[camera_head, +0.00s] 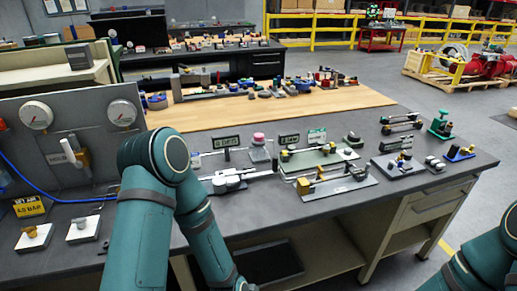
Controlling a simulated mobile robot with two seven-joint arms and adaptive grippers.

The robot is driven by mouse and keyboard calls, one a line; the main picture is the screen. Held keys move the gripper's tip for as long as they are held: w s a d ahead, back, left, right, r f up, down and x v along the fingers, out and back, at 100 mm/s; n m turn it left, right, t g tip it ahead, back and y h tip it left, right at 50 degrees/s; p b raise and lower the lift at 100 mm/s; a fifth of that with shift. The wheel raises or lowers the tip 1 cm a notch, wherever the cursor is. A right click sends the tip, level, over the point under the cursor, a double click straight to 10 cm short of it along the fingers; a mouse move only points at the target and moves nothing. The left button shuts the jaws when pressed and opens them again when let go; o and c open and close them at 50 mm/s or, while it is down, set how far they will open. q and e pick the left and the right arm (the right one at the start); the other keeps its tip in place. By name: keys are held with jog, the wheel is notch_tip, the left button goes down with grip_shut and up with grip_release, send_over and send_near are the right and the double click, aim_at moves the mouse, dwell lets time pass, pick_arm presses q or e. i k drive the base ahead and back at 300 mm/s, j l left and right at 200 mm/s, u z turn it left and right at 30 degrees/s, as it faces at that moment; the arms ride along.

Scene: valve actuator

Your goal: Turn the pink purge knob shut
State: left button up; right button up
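The pink knob (259,138) stands upright on a small grey base (260,154) near the middle of the dark workbench (300,222). Whether the knob is open or shut cannot be told at this size. My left arm (160,185) rises at the left, bends at the elbow, and runs down past the front of the bench. Its gripper is below the picture. My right arm (478,268) shows only at the bottom right corner, and its gripper is out of the picture. Nothing of mine touches the knob.
Small digital displays (226,142) stand beside the knob. Valve assemblies on a green plate (320,157) and a grey plate (338,187) lie in front of it to the right. A gauge panel (80,135) with a blue hose stands at the left.

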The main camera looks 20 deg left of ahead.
aim_at(257, 137)
jog(key=i+l+u, duration=0.1)
jog(key=i+l, duration=0.5)
jog(key=i, duration=0.15)
